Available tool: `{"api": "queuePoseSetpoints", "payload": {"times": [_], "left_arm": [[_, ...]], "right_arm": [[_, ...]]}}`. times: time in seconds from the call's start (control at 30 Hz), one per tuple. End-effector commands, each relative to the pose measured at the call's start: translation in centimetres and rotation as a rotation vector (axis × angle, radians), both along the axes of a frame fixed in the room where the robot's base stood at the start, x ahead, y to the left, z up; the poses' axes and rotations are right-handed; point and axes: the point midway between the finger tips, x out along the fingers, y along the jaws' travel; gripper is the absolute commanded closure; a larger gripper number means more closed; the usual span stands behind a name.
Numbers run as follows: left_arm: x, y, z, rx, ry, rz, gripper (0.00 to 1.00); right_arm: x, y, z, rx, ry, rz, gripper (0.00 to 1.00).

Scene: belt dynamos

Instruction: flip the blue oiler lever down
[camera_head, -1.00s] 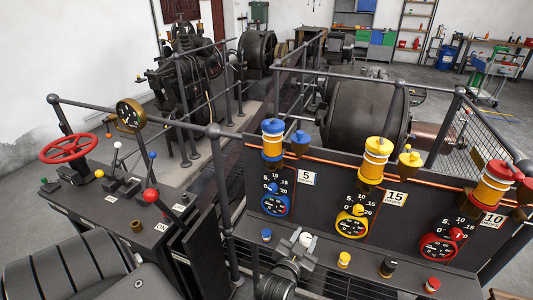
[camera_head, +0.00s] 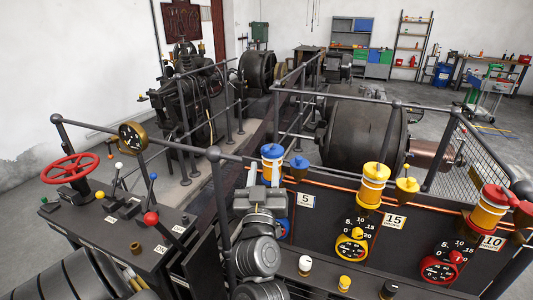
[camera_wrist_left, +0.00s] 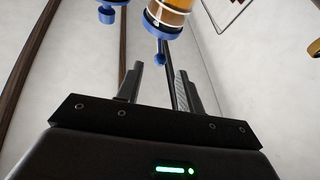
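The blue oiler (camera_head: 272,152) stands at the left end of the dark panel, with a blue cap and an amber glass body. Its lower part is hidden behind my left gripper (camera_head: 262,174), which is raised in front of it. In the left wrist view, the gripper's two fingers (camera_wrist_left: 160,88) are apart with nothing held. The oiler's amber glass (camera_wrist_left: 172,12) shows at the top of that view. A small blue ball-ended part (camera_wrist_left: 160,58) hangs under its blue collar, seen between the fingers; I cannot tell whether it touches them. My right gripper is not in view.
A blue cup (camera_head: 299,163) is close to the right of the oiler. A yellow oiler (camera_head: 373,185) and a red-capped oiler (camera_head: 490,208) stand further right. A railing (camera_head: 340,95) runs behind. A console with a red wheel (camera_head: 69,167) is at left.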

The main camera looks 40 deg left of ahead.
Motion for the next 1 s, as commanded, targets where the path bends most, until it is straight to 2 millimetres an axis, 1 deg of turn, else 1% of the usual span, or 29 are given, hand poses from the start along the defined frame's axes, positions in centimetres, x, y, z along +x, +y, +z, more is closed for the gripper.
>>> {"api": "queuePoseSetpoints", "payload": {"times": [0.03,0.1,0.33,0.5,0.77,0.87,1.0], "left_arm": [[0.8,0.6,1.0,0.005,-0.003,0.003,0.63],[1.8,1.4,1.5,0.005,0.000,0.003,0.63],[4.2,3.1,2.5,0.002,0.000,0.001,0.63],[4.9,3.6,2.7,0.000,0.000,0.001,0.63],[5.0,3.7,2.7,0.000,0.000,0.001,0.63],[5.0,3.7,2.7,0.000,0.000,0.001,0.74],[5.0,3.6,2.7,0.000,0.000,0.001,0.93]], "right_arm": [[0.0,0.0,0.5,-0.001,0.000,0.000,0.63],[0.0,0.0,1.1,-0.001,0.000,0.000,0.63],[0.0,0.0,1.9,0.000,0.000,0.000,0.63],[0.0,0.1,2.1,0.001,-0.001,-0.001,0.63],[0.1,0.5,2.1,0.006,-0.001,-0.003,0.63],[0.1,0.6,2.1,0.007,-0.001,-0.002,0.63],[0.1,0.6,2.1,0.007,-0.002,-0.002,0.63]]}}
